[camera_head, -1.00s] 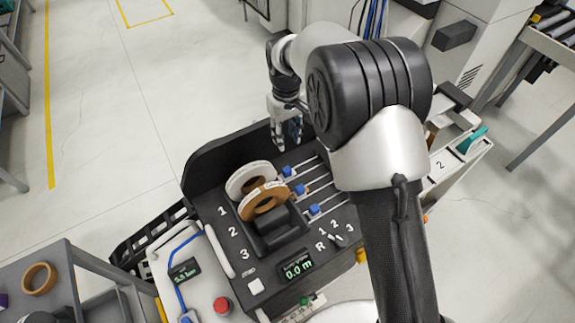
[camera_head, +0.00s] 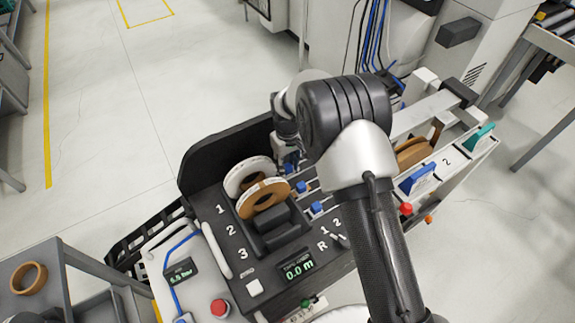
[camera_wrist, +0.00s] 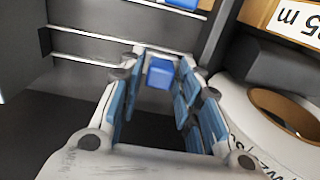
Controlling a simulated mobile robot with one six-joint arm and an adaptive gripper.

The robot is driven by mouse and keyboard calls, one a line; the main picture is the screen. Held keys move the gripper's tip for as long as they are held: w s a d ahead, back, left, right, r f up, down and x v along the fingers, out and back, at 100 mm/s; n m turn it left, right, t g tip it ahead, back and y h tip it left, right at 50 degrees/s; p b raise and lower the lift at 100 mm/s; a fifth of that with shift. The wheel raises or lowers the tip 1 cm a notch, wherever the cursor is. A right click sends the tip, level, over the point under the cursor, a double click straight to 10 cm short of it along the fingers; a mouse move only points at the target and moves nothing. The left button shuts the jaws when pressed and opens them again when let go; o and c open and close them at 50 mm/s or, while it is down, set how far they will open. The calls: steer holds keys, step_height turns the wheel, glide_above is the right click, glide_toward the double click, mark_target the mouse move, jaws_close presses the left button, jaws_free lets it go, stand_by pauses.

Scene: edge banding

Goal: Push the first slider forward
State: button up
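The first slider (camera_head: 288,168) has a blue knob and is the farthest of three on the dark panel. In the wrist view its blue knob (camera_wrist: 160,73) shows between my fingers, toward the far end of the gap. My gripper (camera_wrist: 158,100) is open, with blue-padded fingers on either side of the knob and room beside it. In the head view my gripper (camera_head: 289,155) is low over the panel at this knob, partly hidden by my arm. The second slider (camera_head: 301,187) and third slider (camera_head: 317,207) are nearer the camera.
A white tape roll (camera_head: 236,178) and a brown tape roll (camera_head: 262,199) stand in slots close left of the sliders. A raised dark wall (camera_head: 205,150) borders the panel's back. A display (camera_head: 297,269) reading 0.0 m and a red button (camera_head: 220,307) are in front.

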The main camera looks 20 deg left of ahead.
steer(key=shift+c, duration=0.2)
jaws_close()
steer(key=shift+w, duration=0.1)
stand_by(0.4)
